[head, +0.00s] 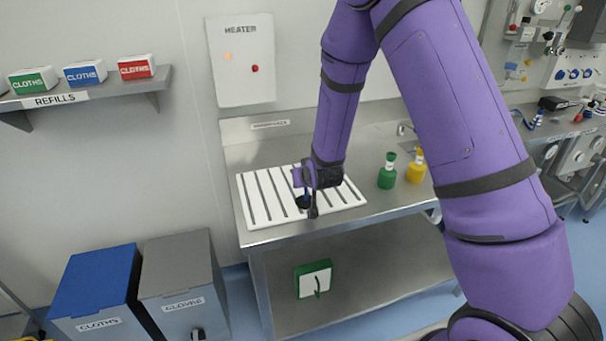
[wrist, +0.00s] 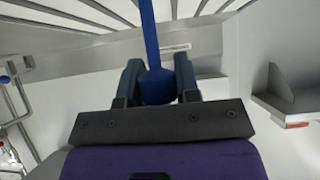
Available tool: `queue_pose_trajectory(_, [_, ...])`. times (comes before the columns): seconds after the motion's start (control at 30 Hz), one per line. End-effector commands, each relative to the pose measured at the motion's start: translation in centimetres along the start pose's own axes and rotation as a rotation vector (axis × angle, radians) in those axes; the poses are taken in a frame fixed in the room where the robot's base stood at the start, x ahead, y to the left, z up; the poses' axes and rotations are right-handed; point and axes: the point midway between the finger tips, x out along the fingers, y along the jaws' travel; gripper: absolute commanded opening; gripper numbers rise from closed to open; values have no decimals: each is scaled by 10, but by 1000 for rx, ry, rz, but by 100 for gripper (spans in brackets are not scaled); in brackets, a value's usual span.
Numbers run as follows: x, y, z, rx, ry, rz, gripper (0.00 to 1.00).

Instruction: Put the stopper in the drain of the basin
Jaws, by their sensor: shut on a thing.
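My gripper (head: 308,183) is over the white slatted rack (head: 258,216) on the steel counter. In the wrist view my gripper (wrist: 159,75) is shut on a blue round knob (wrist: 157,88) with a blue stem running away from it. This looks like the stopper; in the head view a dark disc (head: 302,203) shows below the fingers, over or on the rack. I cannot tell whether it touches the slats. The tap (head: 404,129) stands at the counter's back right. The basin is mostly hidden behind my arm, and its drain is not visible.
A green bottle (head: 387,172) and a yellow bottle (head: 416,167) stand right of the rack. A heater box (head: 241,85) hangs on the wall behind. A shelf with cloth boxes (head: 84,73) is at left. Two bins (head: 180,275) stand on the floor.

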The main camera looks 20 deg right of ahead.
Motion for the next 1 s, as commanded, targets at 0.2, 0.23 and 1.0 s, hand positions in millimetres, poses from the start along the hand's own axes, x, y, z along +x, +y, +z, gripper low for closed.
queue_pose_trajectory(0.2, [0,0,0,0,1,0,0])
queue_pose_trajectory(0.23, [0,0,0,0,0,0,0])
queue_pose_trajectory(1.0, [-28,0,-1,-1,1,-1,56])
